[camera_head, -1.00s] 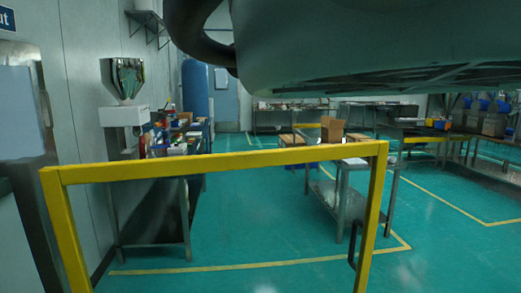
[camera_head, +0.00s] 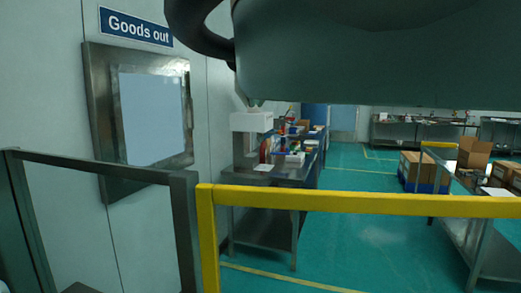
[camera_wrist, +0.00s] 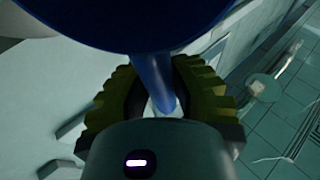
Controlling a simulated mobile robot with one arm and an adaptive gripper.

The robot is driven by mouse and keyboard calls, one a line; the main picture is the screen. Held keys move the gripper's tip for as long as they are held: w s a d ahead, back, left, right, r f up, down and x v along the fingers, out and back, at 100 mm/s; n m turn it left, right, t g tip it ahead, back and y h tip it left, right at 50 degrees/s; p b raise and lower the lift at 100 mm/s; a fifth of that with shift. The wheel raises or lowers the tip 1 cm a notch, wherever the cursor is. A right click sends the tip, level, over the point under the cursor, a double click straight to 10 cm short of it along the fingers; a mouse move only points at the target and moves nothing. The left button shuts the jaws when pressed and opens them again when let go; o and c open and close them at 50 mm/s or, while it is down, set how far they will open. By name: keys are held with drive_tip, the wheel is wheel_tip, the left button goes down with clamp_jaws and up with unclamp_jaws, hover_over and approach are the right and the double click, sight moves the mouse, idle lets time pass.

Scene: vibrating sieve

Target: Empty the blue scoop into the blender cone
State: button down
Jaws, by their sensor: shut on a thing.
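In the wrist view, the blue scoop (camera_wrist: 150,22) fills the top of the picture, with its handle running down between my fingers. My gripper (camera_wrist: 163,98) is shut on that handle. The scoop's contents are hidden from this angle. I cannot make out the blender cone in either current view. The scoop and gripper are not visible in the head view.
A yellow rail (camera_head: 360,203) and a dark grey rail (camera_head: 100,165) cross close in front. A white stand (camera_head: 251,122) rises by a metal table (camera_head: 285,173). Cardboard boxes (camera_head: 474,152) stand at right. Green floor (camera_head: 345,235) shows beyond the yellow rail.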

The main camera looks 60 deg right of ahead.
drive_tip(key=w+a+f+n+g+h+p, duration=0.1)
drive_tip(key=h+p, duration=0.6)
drive_tip(key=p, duration=0.8)
drive_tip(key=w+a+f+n+g+h+p, duration=0.1)
drive_tip(key=w+a+f+g+h+p, duration=0.2)
drive_tip(key=p, duration=1.2)
drive_tip(key=shift+a+f+g+h, duration=1.25)
drive_tip(key=shift+a+g+h, duration=0.65)
drive_tip(key=shift+a+g, duration=0.6)
